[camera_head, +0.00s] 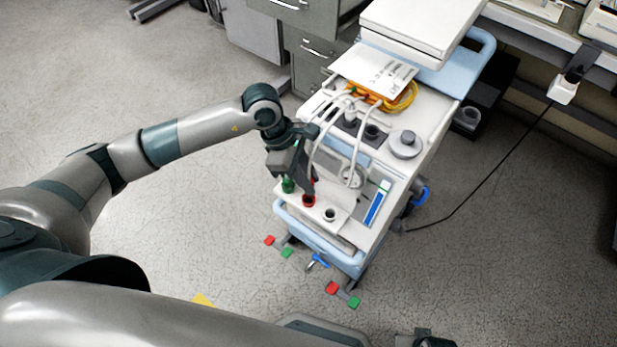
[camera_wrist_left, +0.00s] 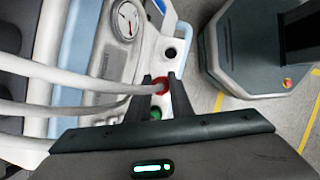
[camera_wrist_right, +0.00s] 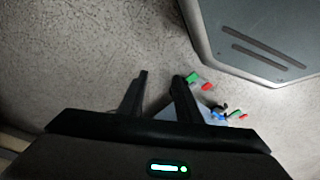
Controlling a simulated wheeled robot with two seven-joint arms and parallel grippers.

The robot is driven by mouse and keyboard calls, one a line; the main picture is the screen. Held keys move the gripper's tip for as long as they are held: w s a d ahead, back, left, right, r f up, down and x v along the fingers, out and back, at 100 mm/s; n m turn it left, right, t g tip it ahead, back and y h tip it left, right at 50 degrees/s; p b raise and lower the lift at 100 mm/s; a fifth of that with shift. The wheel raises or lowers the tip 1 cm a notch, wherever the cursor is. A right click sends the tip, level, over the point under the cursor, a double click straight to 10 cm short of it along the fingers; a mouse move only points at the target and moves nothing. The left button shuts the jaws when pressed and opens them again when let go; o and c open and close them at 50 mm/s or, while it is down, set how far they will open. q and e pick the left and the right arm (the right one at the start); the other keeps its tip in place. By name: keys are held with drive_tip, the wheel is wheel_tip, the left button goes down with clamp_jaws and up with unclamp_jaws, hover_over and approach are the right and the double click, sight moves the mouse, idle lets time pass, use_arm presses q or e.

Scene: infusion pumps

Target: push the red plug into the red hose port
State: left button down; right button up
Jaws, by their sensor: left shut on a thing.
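The red hose port (camera_head: 308,201) is a red ring on the white front panel of the pump cart, between a green fitting and a dark open port. My left gripper (camera_head: 305,188) points down right at it, its fingertips just above or beside the ring. In the left wrist view the left fingers (camera_wrist_left: 160,82) are shut around the end of a pale hose (camera_wrist_left: 125,89), with red (camera_wrist_left: 161,86) showing between them. The red plug is mostly hidden by the fingers; I cannot tell how deep it sits. My right gripper (camera_wrist_right: 160,82) is open and empty above the floor.
A green plug (camera_head: 288,186) stands left of the red port, and a dark port (camera_head: 330,214) lies to its right. A round gauge (camera_wrist_left: 126,22) and several pale hoses are close to my left gripper.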

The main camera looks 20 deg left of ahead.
use_arm(q)
drive_tip(key=shift+f+b, duration=0.55)
drive_tip(key=shift+f, duration=0.2)
drive_tip(key=shift+f+b, duration=0.45)
drive_tip(key=shift+f, duration=0.05)
use_arm(e)
wheel_tip(320, 180, up, 6)
drive_tip(key=shift+r, duration=0.2)
